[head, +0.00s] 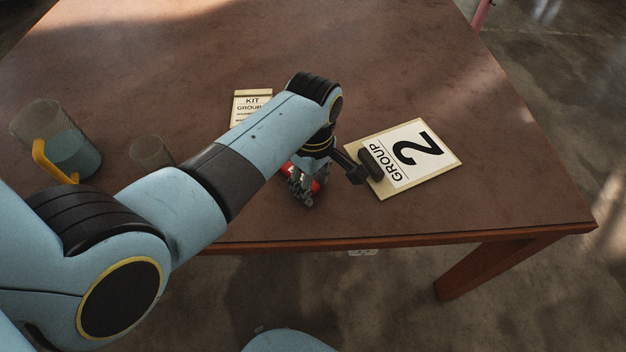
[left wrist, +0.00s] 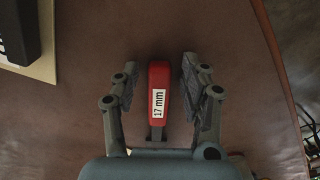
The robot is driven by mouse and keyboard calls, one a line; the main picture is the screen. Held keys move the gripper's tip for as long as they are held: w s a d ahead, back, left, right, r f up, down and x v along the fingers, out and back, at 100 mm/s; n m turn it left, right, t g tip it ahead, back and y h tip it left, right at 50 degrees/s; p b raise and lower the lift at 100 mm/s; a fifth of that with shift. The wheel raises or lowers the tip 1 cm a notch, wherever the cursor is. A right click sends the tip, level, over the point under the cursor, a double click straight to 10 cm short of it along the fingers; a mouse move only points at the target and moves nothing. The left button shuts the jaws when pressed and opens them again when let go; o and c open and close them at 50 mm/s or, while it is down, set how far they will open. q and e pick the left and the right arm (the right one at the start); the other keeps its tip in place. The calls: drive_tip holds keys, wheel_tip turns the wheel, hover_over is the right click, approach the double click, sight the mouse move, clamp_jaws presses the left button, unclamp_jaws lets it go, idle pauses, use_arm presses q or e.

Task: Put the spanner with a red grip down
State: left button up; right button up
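The spanner's red grip (left wrist: 159,80), with a white "17 mm" label, lies between the fingers of my left gripper (left wrist: 160,84) in the left wrist view. A gap shows on each side of the grip, so the fingers are open and not touching it. The spanner appears to rest on the brown table. Its metal part runs back under the palm and is mostly hidden. In the head view, my left gripper (head: 304,186) points down near the table's front edge, with bits of red (head: 316,184) showing around it. My right gripper is not in view.
A "GROUP 2" card (head: 432,166) lies just right of my gripper, with a dark block over its left part. A "KIT GROUP" card (head: 252,103) lies behind my arm. A yellow-handled jug (head: 55,140) and a small glass (head: 151,152) stand left. The table's right side (head: 500,180) is clear.

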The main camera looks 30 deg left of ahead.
use_arm(q)
drive_tip(key=shift+r, duration=0.25)
wheel_tip(320, 180, up, 12)
drive_tip(key=p, duration=0.1)
drive_tip(key=shift+p, duration=0.35)
drive_tip(key=shift+f, duration=0.15)
